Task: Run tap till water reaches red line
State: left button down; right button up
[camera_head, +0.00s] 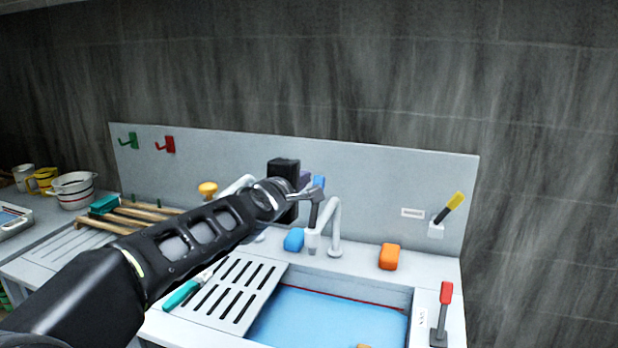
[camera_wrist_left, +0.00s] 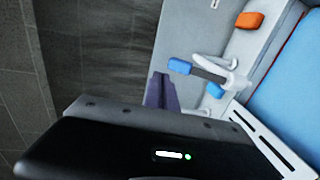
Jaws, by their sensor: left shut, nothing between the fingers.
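The white tap (camera_head: 335,218) stands behind the sink, its spout curving up. Its grey lever (camera_head: 315,208) rises to a blue tip (camera_head: 319,182); in the left wrist view the blue tip (camera_wrist_left: 180,66) also shows. Blue water (camera_head: 325,322) fills the basin. The red line (camera_head: 350,297) runs along the basin's back wall, with the water's far edge at or close under it. I cannot see whether water runs from the spout. My left gripper (camera_head: 306,182) is shut and empty, just left of the blue tip; contact is unclear. My right gripper is out of view.
A blue sponge (camera_head: 293,240) and an orange sponge (camera_head: 389,257) lie on the sink's back ledge. A red-handled lever (camera_head: 441,308) stands at right. A slotted drainer (camera_head: 237,288) covers the basin's left. A yellow-tipped brush (camera_head: 450,206) sits in a wall holder.

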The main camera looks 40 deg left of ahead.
pick_arm(q)
jog(key=s, duration=0.1)
jog(key=s+d+r, duration=0.1)
jog(key=s+r, duration=0.1)
jog(key=s, duration=0.1)
jog(key=shift+d+r, duration=0.25)
dwell(0.3)
